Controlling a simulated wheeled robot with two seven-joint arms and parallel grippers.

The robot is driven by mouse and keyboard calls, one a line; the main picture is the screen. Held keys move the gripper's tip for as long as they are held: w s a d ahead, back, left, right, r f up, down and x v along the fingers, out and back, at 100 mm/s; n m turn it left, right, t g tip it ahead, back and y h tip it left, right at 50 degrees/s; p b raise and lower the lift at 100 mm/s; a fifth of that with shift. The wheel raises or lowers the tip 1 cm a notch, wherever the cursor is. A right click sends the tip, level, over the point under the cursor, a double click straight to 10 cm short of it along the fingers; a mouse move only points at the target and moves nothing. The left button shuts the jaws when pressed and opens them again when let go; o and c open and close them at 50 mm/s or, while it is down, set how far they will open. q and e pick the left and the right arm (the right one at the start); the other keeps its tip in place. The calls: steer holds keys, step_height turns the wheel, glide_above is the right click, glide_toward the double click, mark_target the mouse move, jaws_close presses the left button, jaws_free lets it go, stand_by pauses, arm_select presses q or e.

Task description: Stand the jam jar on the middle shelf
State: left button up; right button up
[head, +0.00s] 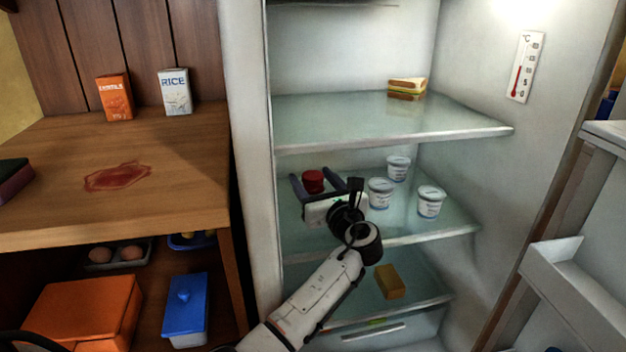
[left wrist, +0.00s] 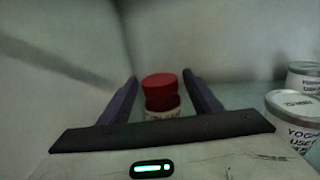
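The jam jar (head: 313,181) shows its red lid above my left gripper, at the left of the middle shelf (head: 440,234) in the fridge. In the left wrist view the jar (left wrist: 161,92) looks upright, with a red lid and a pale label below. My left gripper (head: 326,184) is open, its dark fingers either side of the jar with small gaps. The fingers also show in the left wrist view (left wrist: 161,75). The jar's base is hidden, so I cannot see its contact with the shelf. My right gripper is not in view.
Several yoghurt pots (head: 430,202) stand right of the gripper on the same shelf. A sandwich (head: 407,86) lies on the shelf above and a yellow block (head: 389,281) on the one below. The fridge door (head: 575,275) is open at right. A wooden counter (head: 190,170) stands left.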

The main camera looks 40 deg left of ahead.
arm_select(q)
steer(key=shift+s+d+r, duration=0.1)
steer(key=shift+d, duration=0.05)
steer(key=p+v, duration=0.3)
steer(key=v, duration=0.8)
steer(key=shift+s+d, duration=0.25)
steer(key=shift+d, duration=0.05)
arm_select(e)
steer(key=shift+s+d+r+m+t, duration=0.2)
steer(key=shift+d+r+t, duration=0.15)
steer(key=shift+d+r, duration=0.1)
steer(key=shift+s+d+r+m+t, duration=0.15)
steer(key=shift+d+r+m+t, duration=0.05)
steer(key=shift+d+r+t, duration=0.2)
